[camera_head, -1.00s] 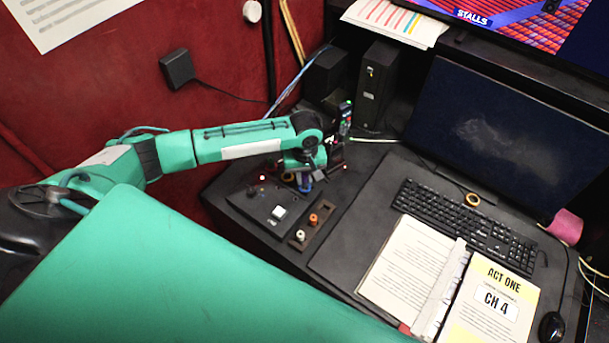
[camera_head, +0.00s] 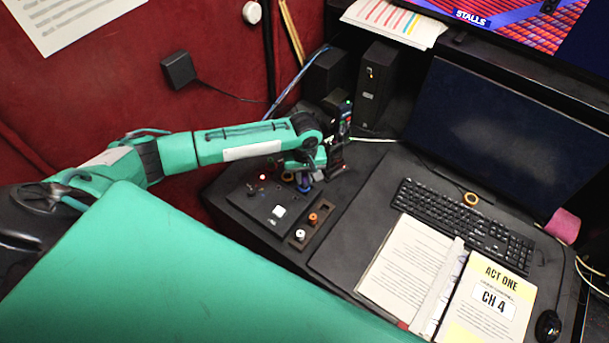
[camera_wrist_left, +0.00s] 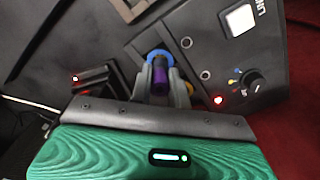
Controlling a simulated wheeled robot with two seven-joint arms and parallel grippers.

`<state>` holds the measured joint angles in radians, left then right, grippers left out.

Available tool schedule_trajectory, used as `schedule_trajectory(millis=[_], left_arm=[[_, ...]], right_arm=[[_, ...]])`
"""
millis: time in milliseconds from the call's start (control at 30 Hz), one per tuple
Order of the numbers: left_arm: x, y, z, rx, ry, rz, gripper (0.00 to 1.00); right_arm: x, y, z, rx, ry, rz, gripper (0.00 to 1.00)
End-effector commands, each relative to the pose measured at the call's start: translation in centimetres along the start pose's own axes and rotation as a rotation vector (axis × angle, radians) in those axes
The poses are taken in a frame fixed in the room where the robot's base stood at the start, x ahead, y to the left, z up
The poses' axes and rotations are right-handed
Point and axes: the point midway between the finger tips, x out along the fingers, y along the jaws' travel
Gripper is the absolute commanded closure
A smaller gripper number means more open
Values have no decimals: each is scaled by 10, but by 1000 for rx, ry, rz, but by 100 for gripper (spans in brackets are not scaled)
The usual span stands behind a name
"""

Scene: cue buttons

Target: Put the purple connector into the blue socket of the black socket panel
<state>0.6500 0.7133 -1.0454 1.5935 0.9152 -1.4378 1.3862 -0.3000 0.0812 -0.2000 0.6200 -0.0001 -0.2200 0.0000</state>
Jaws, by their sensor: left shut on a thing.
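My left gripper (camera_wrist_left: 160,90) is shut on the purple connector (camera_wrist_left: 160,74), which sits between its two grey fingers in the left wrist view. The connector's far end overlaps the blue socket (camera_wrist_left: 159,53), a bright blue ring on the black socket panel (camera_wrist_left: 222,62). I cannot tell how deep the connector sits in the ring. In the head view the left gripper (camera_head: 303,178) is low over the panel (camera_head: 257,207), with a bit of blue showing beneath it; the connector is hard to make out there. My right gripper is not in view.
The panel has a lit white button (camera_wrist_left: 240,19), a knob (camera_wrist_left: 250,80) and a red light (camera_wrist_left: 218,99). A rack (camera_head: 325,210) beside it holds an orange connector (camera_head: 313,218) and a white connector (camera_head: 300,234). A keyboard (camera_head: 465,225) and open binder (camera_head: 450,275) lie to the right.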

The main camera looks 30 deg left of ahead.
Motion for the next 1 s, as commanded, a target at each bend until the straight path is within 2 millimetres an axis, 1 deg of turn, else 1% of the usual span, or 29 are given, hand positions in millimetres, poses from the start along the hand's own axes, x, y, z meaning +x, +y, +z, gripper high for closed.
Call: schedule_trajectory(millis=[700, 1000], left_arm=[[12, -1, 0, 0, 0, -1, 100], [12, 0, 0, 0, 0, 0, 100]], right_arm=[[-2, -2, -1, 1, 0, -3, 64], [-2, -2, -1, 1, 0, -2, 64]])
